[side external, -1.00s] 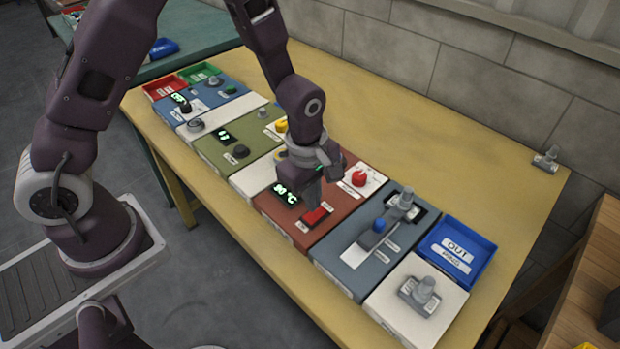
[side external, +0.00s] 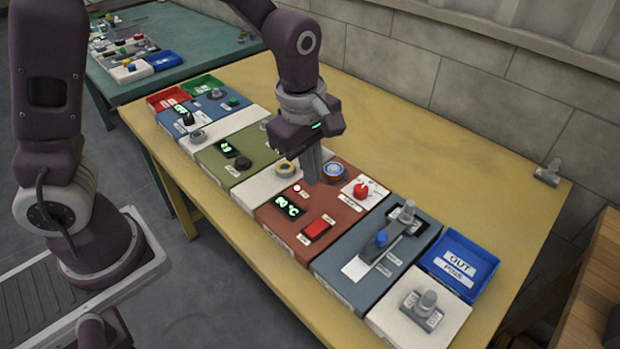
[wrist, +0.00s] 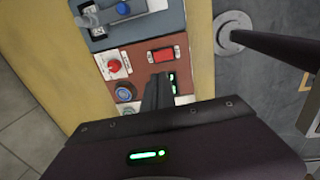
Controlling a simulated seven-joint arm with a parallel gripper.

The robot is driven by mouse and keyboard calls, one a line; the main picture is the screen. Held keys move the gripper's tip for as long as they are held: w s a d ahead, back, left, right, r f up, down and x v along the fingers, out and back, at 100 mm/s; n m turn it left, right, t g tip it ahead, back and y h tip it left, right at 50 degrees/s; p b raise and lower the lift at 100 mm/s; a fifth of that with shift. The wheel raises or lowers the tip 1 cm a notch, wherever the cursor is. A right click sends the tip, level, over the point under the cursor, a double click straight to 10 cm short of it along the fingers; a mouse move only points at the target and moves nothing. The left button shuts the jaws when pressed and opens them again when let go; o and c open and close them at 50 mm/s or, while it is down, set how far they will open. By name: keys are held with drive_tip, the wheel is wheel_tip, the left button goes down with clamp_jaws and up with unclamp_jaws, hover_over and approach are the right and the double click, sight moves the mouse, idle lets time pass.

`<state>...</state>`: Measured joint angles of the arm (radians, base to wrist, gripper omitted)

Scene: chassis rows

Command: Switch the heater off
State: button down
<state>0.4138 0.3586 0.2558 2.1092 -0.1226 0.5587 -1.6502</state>
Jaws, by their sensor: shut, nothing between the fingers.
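A red-brown panel (side external: 275,222) with a lit °C display (side external: 289,206) appears to be the heater; its labels are too small to read. A red rocker switch (side external: 319,227) sits at its front and shows in the wrist view (wrist: 163,54). A small indicator (side external: 297,188) is lit near the display. A red knob (side external: 362,190) sits on a white plate, and a blue-centred dial (side external: 334,172) is at the panel's back left. My gripper (side external: 317,178) is shut and empty, over the panel's left part beside the dial, apart from the rocker.
A blue-grey panel (side external: 345,283) with a blue-capped slider is right of it. A blue OUT tray (side external: 459,264) and a white block (side external: 395,318) with a grey knob stand further right. A green panel (side external: 225,170) is to the left.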

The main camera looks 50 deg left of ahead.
sight(319, 222)
drive_tip(key=shift+w+f, duration=0.1)
drive_tip(key=shift+w, duration=0.05)
drive_tip(key=f, duration=0.4)
drive_tip(key=w+f, duration=0.1)
drive_tip(key=f, duration=0.4)
drive_tip(key=w+f, duration=0.1)
drive_tip(key=f, duration=0.3)
drive_tip(key=shift+f, duration=0.35)
drive_tip(key=shift+f+g, duration=0.2)
drive_tip(key=shift+g, duration=0.1)
drive_tip(key=shift+a, duration=0.1)
drive_tip(key=shift+s+r, duration=0.1)
drive_tip(key=shift+s, duration=0.7)
